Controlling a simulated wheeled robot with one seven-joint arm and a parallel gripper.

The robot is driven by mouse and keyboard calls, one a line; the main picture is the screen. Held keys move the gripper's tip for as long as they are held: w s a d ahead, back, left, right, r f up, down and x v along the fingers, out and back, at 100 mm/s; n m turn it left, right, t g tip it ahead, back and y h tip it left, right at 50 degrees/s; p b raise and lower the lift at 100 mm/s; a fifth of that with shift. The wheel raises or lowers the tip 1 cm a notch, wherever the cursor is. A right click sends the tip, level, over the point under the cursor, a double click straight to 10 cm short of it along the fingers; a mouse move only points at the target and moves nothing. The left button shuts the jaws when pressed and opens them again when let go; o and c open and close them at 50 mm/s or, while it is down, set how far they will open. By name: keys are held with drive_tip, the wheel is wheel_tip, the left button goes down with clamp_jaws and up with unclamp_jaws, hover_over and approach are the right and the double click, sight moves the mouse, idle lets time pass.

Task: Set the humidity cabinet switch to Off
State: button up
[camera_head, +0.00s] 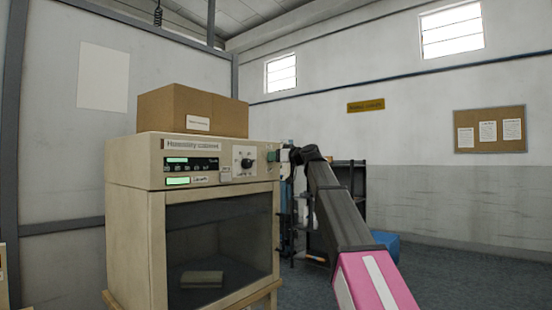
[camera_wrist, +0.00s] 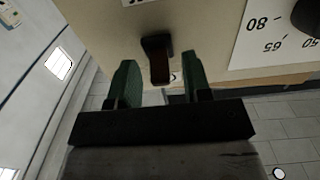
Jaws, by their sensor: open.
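The humidity cabinet (camera_head: 135,215) is a beige box with a dark window, left of centre in the head view. In the head view my gripper (camera_head: 274,154) is at the right end of the control panel and hides the switch. The switch's Off marking is not visible, so its setting cannot be read.
A black dial (camera_head: 246,163) sits on a white plate left of my gripper; it also shows in the wrist view (camera_wrist: 308,16). A cardboard box (camera_head: 190,108) stands on the cabinet. A dark shelf (camera_head: 350,178) is behind my arm. Open floor lies to the right.

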clamp_jaws()
drive_tip(key=shift+s+f+t+y, duration=0.1)
drive_tip(key=shift+f+t+y, duration=0.5)
drive_tip(key=shift+t+y, duration=0.3)
drive_tip(key=shift+f+t+y, duration=0.35)
drive_tip(key=shift+t+y, duration=0.4)
drive_tip(key=shift+y, duration=0.35)
drive_tip(key=shift+f+t+y, duration=0.35)
drive_tip(key=shift+t+y, duration=0.4)
drive_tip(key=shift+y, duration=0.35)
drive_tip(key=shift+a, duration=0.1)
